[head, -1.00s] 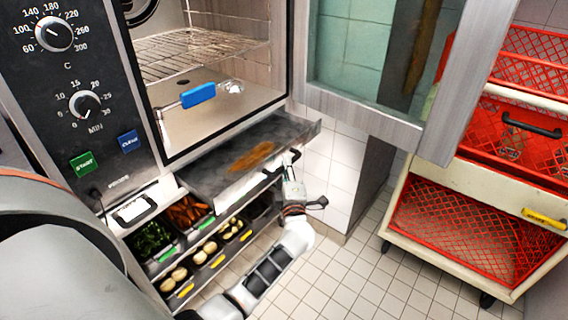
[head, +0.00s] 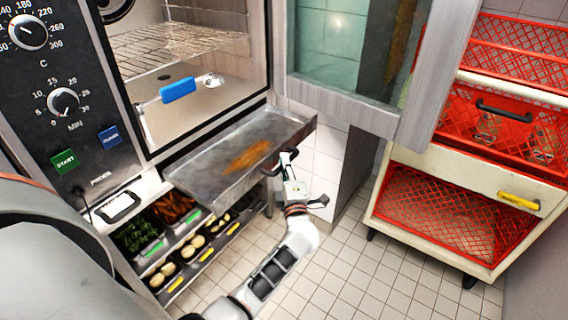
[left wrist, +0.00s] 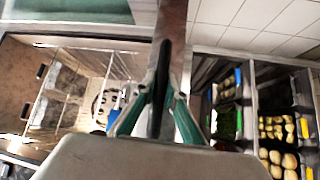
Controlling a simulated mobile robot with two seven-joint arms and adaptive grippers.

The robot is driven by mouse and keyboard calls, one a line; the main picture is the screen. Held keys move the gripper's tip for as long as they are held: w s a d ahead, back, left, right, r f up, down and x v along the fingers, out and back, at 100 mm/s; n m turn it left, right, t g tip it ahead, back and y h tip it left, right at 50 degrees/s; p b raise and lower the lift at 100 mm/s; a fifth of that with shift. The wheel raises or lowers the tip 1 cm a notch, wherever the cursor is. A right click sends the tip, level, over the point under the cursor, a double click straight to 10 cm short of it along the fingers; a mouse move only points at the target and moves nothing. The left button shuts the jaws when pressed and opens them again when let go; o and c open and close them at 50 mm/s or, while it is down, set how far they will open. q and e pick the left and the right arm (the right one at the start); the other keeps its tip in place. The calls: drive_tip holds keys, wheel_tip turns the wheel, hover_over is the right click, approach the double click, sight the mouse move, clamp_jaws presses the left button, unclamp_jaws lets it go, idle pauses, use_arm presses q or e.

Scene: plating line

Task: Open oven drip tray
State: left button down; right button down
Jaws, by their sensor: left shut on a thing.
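The oven drip tray (head: 213,150) is a shallow grey metal tray with an orange-brown stain, pulled out below the oven chamber. My left gripper (head: 288,158) is at the tray's front edge, near its right end, shut on the tray's dark handle. In the left wrist view the gripper (left wrist: 161,105) has its fingers closed around the dark handle bar (left wrist: 164,62). The tray mostly lies hidden behind the gripper there. My right gripper is not in view.
The oven door (head: 400,120) stands open to the right. Below the tray are food bins with greens (head: 138,236) and carrots. A cream cart (head: 450,167) with red crates stands at right. Tiled floor between is clear.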

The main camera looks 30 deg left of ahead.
use_arm(q)
drive_tip(key=c, duration=2)
unclamp_jaws()
drive_tip(key=shift+c, duration=0.2)
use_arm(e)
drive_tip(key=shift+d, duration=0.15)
use_arm(q)
drive_tip(key=v, duration=1.2)
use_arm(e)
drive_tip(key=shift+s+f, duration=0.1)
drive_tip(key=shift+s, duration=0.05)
use_arm(q)
drive_tip(key=shift+f, duration=0.1)
